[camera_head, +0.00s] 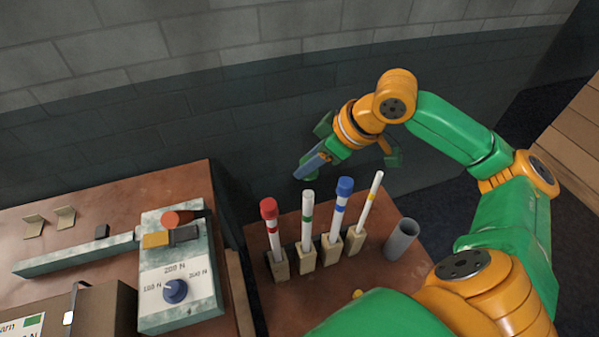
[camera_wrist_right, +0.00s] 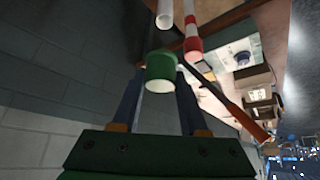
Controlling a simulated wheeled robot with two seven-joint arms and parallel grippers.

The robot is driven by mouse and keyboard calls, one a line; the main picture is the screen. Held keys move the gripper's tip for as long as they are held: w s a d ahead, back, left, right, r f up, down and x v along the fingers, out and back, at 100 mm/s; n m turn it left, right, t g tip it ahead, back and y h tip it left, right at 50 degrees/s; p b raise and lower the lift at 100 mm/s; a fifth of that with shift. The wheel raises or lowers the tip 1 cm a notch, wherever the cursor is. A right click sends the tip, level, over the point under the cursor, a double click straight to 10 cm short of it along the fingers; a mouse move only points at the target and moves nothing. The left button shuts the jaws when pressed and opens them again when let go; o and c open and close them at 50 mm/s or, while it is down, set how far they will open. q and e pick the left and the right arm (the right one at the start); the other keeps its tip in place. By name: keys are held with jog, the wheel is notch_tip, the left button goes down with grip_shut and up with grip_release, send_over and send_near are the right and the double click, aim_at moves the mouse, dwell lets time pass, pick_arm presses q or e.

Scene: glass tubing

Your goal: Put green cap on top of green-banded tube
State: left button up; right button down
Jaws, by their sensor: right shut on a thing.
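The green-banded tube (camera_head: 307,211) is white, open-topped and upright in a beige block, between the red-capped tube (camera_head: 270,225) and the blue-capped tube (camera_head: 340,210). My right gripper (camera_head: 308,167) is above and behind the tubes, its fingers pointing down-left. It is shut on the green cap (camera_wrist_right: 160,74), which sits between the fingertips in the right wrist view; in the head view the cap is mostly hidden. In the wrist view a white tube end (camera_wrist_right: 164,18) lies just beyond the cap, apart from it, beside the red-banded tube (camera_wrist_right: 192,38). My left gripper is not in view.
A thin yellow-banded tube (camera_head: 369,203) without a cap and a grey cylinder (camera_head: 402,239) stand at the right of the brown table. A separate table at left holds a dial box (camera_head: 177,275). The grey block wall (camera_head: 150,130) is behind my gripper.

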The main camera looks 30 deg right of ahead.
aim_at(308, 194)
jog(key=shift+s+f+b, duration=0.1)
jog(key=shift+f+b, duration=0.35)
jog(key=shift+b, duration=0.05)
notch_tip(308, 194, down, 5)
jog(key=b, duration=0.4)
jog(key=shift+b, duration=0.4)
jog(key=shift+f, duration=0.3)
jog(key=shift+r, duration=0.1)
jog(key=shift+p, duration=0.4)
jog(key=shift+f, duration=0.5)
jog(key=shift+f+b, duration=0.2)
jog(key=shift+b, duration=0.1)
jog(key=shift+f, duration=0.15)
dwell(0.4)
